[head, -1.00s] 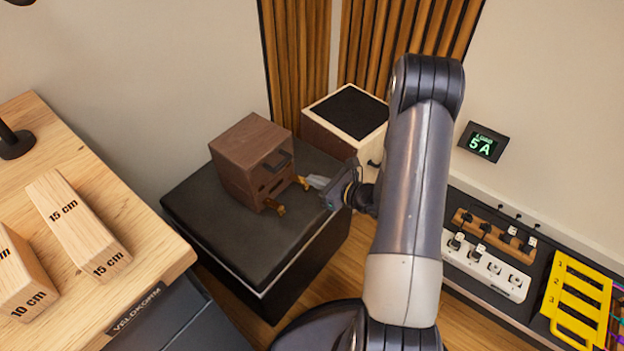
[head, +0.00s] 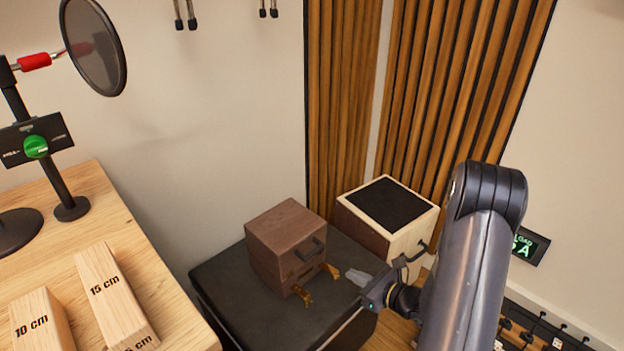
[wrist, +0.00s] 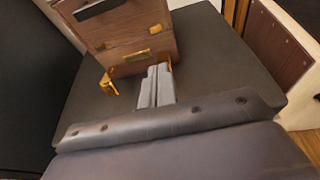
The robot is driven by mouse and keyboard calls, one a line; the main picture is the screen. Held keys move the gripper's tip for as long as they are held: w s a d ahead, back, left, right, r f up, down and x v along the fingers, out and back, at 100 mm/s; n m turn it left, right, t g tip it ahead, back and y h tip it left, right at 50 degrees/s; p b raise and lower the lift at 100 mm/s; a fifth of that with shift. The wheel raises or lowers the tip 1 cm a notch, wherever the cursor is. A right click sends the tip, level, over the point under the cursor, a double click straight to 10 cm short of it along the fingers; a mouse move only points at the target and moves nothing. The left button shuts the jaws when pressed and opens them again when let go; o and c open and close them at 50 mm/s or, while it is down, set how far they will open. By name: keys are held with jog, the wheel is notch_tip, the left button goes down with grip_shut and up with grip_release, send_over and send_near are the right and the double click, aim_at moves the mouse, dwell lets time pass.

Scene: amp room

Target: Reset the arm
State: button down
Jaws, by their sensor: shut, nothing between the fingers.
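My gripper (head: 361,281) is at the end of my arm, which comes up from the lower right in the head view. Its grey fingers (wrist: 157,86) are together with nothing between them in the wrist view. They point at the lower front of a brown wooden box (head: 286,243) with a dark handle and brass fittings. The box also shows in the wrist view (wrist: 120,33). I cannot tell whether the fingertips touch it. The box stands on a black padded case (head: 225,287).
A pale box with a black top (head: 390,203) stands behind the case, near wooden wall slats (head: 343,110). On the left, a wooden desk (head: 170,290) holds blocks marked 10 cm (head: 40,318) and 15 cm (head: 108,290), and a pop filter (head: 93,45). A lit display (head: 529,246) is at right.

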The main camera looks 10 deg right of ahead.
jog(key=x, duration=0.4)
jog(key=b+x, duration=0.1)
jog(key=x, duration=0.1)
jog(key=shift+f, duration=0.4)
jog(key=shift+w+a+r+p, duration=0.15)
jog(key=shift+w+r+p, duration=0.2)
jog(key=shift+r, duration=0.1)
